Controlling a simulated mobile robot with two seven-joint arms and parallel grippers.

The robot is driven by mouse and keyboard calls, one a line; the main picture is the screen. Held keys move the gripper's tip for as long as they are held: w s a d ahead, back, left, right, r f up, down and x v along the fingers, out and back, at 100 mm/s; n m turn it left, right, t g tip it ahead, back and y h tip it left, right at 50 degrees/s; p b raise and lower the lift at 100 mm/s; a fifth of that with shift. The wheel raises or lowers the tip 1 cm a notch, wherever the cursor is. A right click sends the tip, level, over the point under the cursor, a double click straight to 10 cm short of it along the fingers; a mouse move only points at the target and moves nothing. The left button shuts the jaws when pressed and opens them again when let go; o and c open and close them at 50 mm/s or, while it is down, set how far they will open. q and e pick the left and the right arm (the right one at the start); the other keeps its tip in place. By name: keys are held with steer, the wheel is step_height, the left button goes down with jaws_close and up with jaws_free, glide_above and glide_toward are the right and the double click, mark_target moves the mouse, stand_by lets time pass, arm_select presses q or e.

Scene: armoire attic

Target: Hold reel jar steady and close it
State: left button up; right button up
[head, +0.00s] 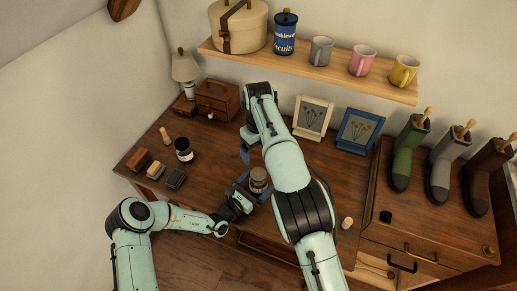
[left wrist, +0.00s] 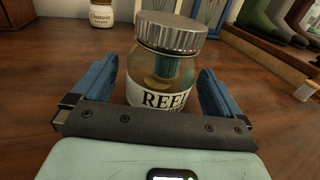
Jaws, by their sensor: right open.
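The reel jar (head: 259,181) stands upright on the wooden dresser top in the head view. In the left wrist view the jar (left wrist: 160,80) is glass with a "REEL" label and something blue-green inside. A ridged metal lid (left wrist: 171,32) sits on its mouth; I cannot tell whether it is screwed tight. My left gripper (head: 251,188) is low at the jar, its blue fingers on either side, with a gap visible at the left finger. My right gripper (head: 245,155) is open and empty, pointing down behind and left of the jar; its forearm partly covers the area right of the jar.
Picture frames (head: 312,117) stand at the back under the shelf (head: 310,70). Boots (head: 408,155) stand at the right. A small pale cylinder (head: 347,223) is near the front edge.

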arm_select(q)
steer(key=b+v, duration=0.1)
steer(key=v, duration=1.1)
steer(key=shift+s+a+f+b, duration=0.1)
steer(key=shift+s+a+b, duration=0.1)
steer(key=shift+b, duration=0.2)
steer(key=shift+s+a, duration=0.25)
steer(key=shift+s, duration=0.1)
arm_select(e)
steer(key=shift+s+f, duration=0.25)
steer(key=shift+f, duration=0.45)
steer(key=shift+s+f, duration=0.2)
steer(key=shift+f, duration=0.5)
